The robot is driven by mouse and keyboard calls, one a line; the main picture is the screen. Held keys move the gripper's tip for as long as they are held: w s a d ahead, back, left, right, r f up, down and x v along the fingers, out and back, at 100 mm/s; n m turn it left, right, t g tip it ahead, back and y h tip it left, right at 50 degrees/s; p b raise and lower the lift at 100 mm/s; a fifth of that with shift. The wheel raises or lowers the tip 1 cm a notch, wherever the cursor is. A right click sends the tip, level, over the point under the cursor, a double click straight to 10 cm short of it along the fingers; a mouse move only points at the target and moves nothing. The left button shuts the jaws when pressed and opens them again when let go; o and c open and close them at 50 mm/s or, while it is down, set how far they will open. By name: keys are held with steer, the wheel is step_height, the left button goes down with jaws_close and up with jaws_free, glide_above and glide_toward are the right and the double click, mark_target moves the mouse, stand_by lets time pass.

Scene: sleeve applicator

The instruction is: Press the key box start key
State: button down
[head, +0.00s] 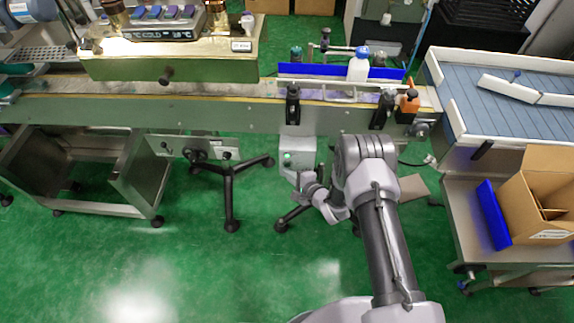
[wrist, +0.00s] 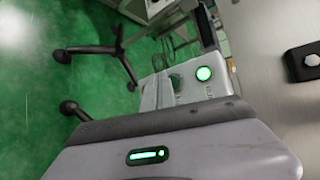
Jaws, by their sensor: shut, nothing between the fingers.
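The key box (head: 303,148) is a small pale grey box fixed under the front of the conveyor in the head view. A green key (head: 288,157) shows on it. In the wrist view the key box (wrist: 155,94) carries a bright green lit round key (wrist: 204,74) and a darker green round one (wrist: 176,81). Their labels are too small to read. My gripper (head: 303,185) is shut and empty, just below and in front of the box in the head view. In the wrist view its grey body fills the bottom, and its fingertips are hidden, so contact cannot be told.
The conveyor (head: 220,112) runs above the box, with a white bottle (head: 358,66) on it. Black stand legs (head: 231,190) reach over the green floor at left. A cardboard box (head: 540,200) stands on a side table at right. The floor at front left is clear.

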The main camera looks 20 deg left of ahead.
steer(key=shift+s, duration=0.25)
steer(key=s+p, duration=0.1)
steer(key=s, duration=0.1)
steer(key=s+d+p, duration=0.1)
steer(key=s, duration=0.2)
steer(key=shift+d, duration=0.1)
stand_by(0.8)
